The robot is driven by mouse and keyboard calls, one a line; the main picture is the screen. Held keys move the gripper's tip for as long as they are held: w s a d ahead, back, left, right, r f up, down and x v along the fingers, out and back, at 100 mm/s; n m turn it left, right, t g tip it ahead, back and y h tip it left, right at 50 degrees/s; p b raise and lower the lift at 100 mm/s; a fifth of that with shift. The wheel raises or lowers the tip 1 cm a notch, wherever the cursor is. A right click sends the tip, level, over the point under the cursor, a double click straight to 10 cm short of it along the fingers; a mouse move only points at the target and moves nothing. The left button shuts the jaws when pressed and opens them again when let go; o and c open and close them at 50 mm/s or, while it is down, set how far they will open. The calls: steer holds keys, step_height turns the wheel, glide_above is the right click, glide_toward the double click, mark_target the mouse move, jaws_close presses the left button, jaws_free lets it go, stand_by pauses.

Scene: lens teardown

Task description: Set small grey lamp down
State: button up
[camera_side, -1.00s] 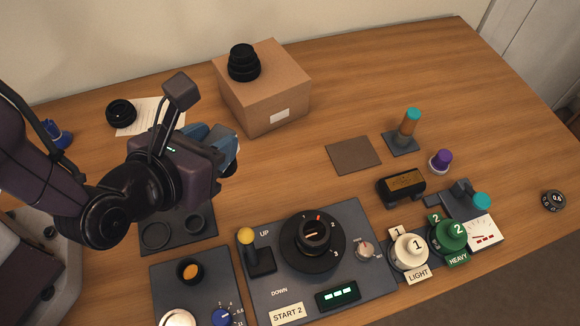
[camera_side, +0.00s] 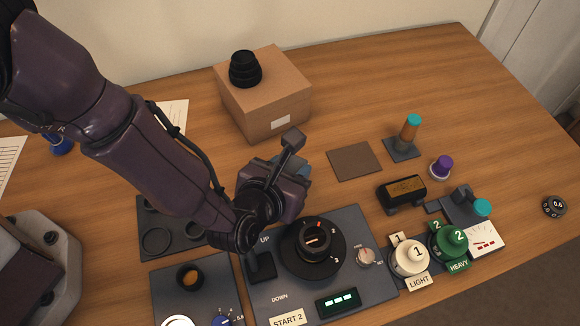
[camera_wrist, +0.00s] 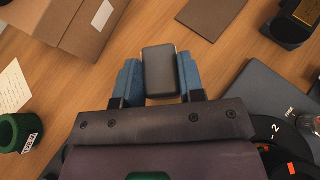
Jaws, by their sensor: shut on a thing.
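My gripper (camera_wrist: 160,82) is shut on a small dark grey block with rounded edges, the small grey lamp (camera_wrist: 163,70), held between its blue fingers in the wrist view. In the side view my gripper (camera_side: 295,172) is over the wooden table, just behind the dark control panel, between the cardboard box and the brown mat.
A cardboard box (camera_side: 262,105) with a black lens (camera_side: 245,69) on top stands behind. A flat brown mat (camera_side: 354,161) lies to the right. The control panel (camera_side: 365,290) with a dial (camera_side: 312,247) is in front. Bare wood lies between box and mat.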

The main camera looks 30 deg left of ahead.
mark_target(296, 165)
steer(key=o, duration=1)
steer(key=shift+f, duration=0.1)
steer(key=shift+s+r, duration=0.3)
steer(key=shift+r, duration=0.05)
steer(key=v, duration=0.2)
steer(key=shift+s+r, duration=0.2)
steer(key=shift+r, duration=0.2)
step_height(296, 165, up, 6)
steer(key=shift+r, duration=0.1)
